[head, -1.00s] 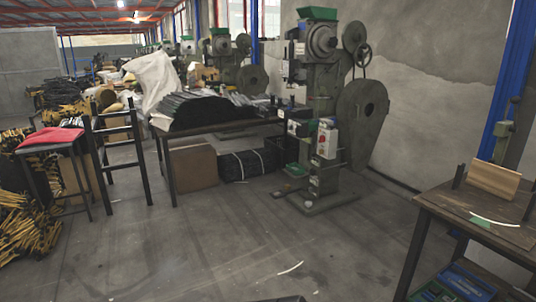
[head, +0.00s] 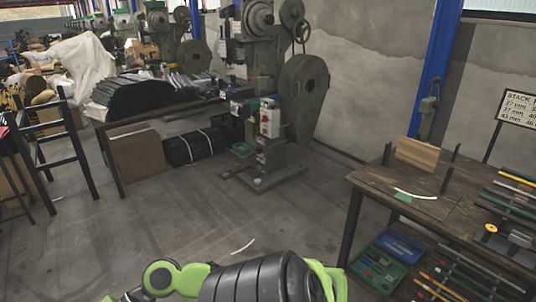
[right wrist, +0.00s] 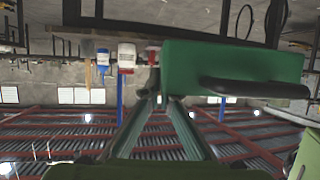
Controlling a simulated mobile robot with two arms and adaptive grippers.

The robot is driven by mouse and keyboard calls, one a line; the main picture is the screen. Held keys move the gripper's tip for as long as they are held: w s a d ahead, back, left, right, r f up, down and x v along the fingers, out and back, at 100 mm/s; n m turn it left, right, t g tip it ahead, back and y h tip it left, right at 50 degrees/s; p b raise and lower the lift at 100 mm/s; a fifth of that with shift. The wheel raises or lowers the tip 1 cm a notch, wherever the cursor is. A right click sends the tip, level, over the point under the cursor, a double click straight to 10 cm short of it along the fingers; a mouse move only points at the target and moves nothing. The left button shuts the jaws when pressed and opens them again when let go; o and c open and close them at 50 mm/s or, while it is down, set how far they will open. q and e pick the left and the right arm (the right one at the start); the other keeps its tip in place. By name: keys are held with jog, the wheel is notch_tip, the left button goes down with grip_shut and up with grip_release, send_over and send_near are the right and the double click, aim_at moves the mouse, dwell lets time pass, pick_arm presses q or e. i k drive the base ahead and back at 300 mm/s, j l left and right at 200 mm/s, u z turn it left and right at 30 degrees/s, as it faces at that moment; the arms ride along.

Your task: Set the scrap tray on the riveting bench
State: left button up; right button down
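A green box-like tray (right wrist: 230,68) with a black handle (right wrist: 254,89) shows close up in the right wrist view, which is upside down. My right gripper (right wrist: 158,96) is beside its left end. Its two fingers run close together at the tips, with a dark piece just past them. I cannot tell whether they grip the tray or are only beside it. The tray does not show in the head view. A dark workbench (head: 370,183) at the right of the head view may be the riveting bench. My left gripper is not in view.
On the workbench are a wooden block (head: 417,154), a white curved strip (head: 415,195) and several rods (head: 513,207). Blue and green bins (head: 377,270) sit below. A green press (head: 265,110) and a table of dark parts stand at the back.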

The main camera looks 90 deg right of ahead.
aim_at(458, 182)
jog(key=l+z, duration=0.1)
jog(key=z, duration=1.6)
jog(key=i+l+z, duration=0.1)
jog(key=z, duration=0.35)
jog(key=i+l+z, duration=0.1)
jog(key=z, duration=0.3)
jog(key=i+z, duration=0.15)
jog(key=z, duration=0.3)
jog(key=i+z, duration=0.15)
jog(key=z, duration=0.3)
jog(key=i+j+z, duration=0.5)
jog(key=i, duration=0.15)
jog(key=i+j+z, duration=0.5)
jog(key=j, duration=0.2)
jog(key=i, duration=0.05)
